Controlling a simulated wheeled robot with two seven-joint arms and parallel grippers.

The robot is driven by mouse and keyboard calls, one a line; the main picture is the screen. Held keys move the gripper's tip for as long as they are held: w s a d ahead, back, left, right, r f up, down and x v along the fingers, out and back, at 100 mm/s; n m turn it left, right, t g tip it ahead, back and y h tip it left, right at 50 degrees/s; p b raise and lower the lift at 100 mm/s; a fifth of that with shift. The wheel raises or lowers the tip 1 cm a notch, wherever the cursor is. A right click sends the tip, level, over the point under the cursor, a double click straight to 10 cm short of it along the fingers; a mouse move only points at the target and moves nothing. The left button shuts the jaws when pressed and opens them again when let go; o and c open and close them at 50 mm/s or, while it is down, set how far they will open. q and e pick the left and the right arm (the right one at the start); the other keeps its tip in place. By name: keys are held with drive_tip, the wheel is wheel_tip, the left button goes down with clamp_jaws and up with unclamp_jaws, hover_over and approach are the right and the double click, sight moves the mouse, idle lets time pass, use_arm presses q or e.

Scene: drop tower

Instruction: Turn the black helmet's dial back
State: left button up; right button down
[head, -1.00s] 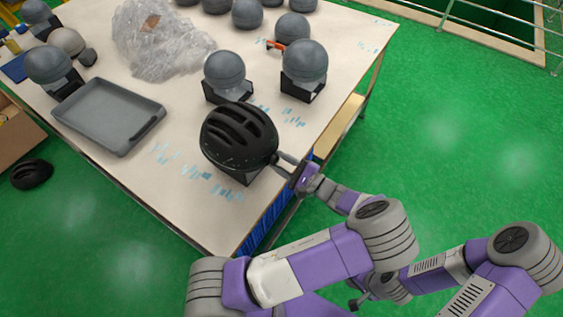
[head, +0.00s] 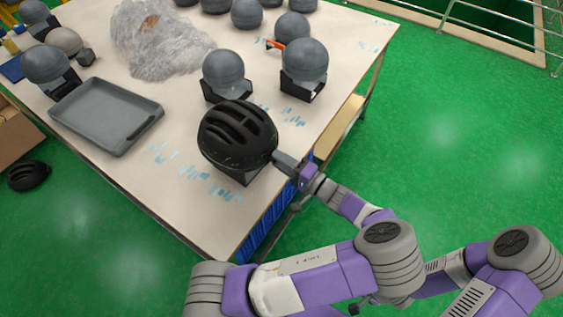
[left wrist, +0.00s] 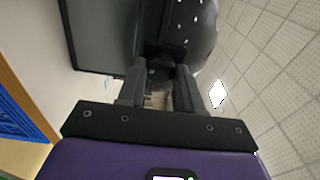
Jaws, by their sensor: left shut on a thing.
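The black helmet (head: 237,136) sits on a dark stand near the front right edge of the table (head: 200,215). My left gripper (head: 284,162) reaches the helmet's rear, lower right side from the right. In the left wrist view, the two fingers of my left gripper (left wrist: 159,88) close around a small dark part at the helmet's rear, seemingly the dial (left wrist: 158,66). The helmet shell (left wrist: 190,28) with pale specks shows just beyond. The fingers hide most of the dial, so its turn cannot be told. My right gripper is not seen.
A grey tray (head: 107,116) lies to the left of the helmet. Grey head forms on black stands (head: 228,75) stand behind it, beside a heap of clear plastic (head: 155,40). Another black helmet (head: 28,176) lies on the green floor. The table front is clear.

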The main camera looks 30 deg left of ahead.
use_arm(q)
drive_tip(key=shift+n, duration=0.6)
drive_tip(key=o, duration=1.1)
drive_tip(key=shift+c, duration=0.2)
drive_tip(key=shift+d, duration=0.1)
drive_tip(key=s+d, duration=0.1)
drive_tip(key=d, duration=0.6)
drive_tip(key=shift+d+f+p, duration=0.15)
drive_tip(key=shift+p, duration=0.15)
